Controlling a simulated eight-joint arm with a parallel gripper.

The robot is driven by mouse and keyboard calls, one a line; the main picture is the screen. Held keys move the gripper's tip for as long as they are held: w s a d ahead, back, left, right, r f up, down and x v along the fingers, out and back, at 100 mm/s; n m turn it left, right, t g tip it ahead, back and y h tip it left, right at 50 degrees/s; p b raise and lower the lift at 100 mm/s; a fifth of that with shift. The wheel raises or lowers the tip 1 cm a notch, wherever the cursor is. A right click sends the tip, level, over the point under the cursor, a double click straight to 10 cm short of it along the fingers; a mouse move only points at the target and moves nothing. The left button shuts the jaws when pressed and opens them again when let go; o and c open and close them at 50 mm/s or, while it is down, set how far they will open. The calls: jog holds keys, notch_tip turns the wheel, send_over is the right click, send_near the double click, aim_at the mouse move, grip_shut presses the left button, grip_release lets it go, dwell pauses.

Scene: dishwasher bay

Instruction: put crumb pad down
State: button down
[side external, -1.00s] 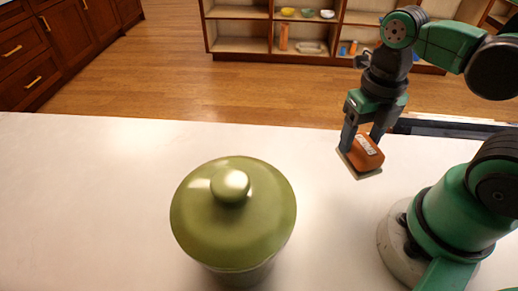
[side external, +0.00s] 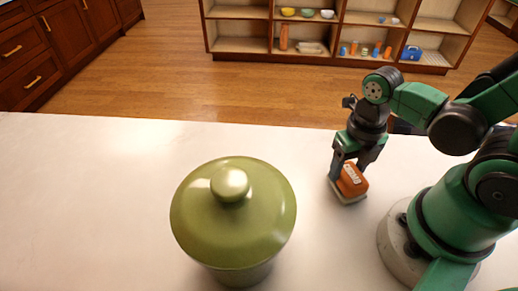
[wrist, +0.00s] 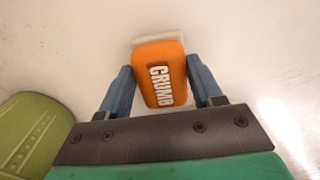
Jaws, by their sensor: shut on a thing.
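The crumb pad is an orange block lettered "CRUMB" with a pale pad beneath it. It shows in the side external view (side external: 352,183) and in the wrist view (wrist: 161,72). My gripper (side external: 350,178) is shut on its orange part, one blue-grey finger on each side, as the wrist view also shows (wrist: 162,82). The pad is low over the white counter, right of the green pot. I cannot tell whether its underside touches the counter.
A green lidded pot (side external: 233,215) stands on the white counter (side external: 90,200); its edge shows at the lower left of the wrist view (wrist: 30,135). The counter left of the pot is clear. Shelves (side external: 340,30) with small items stand across the floor.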

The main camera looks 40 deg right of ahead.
aim_at(349, 169)
jog(key=shift+f, duration=0.15)
jog(key=shift+c, duration=0.8)
grip_release()
jog(key=shift+r, duration=5.9)
jog(key=w+m+t, duration=0.3)
jog(key=w+m, duration=0.1)
jog(key=m, duration=1.1)
jog(key=w+m+t, duration=0.4)
jog(key=w+m, duration=0.1)
jog(key=m, duration=1.1)
jog(key=shift+a+f+m, duration=0.15)
jog(key=shift+f+m, duration=0.1)
jog(key=shift+m, duration=0.05)
jog(key=shift+w, duration=0.1)
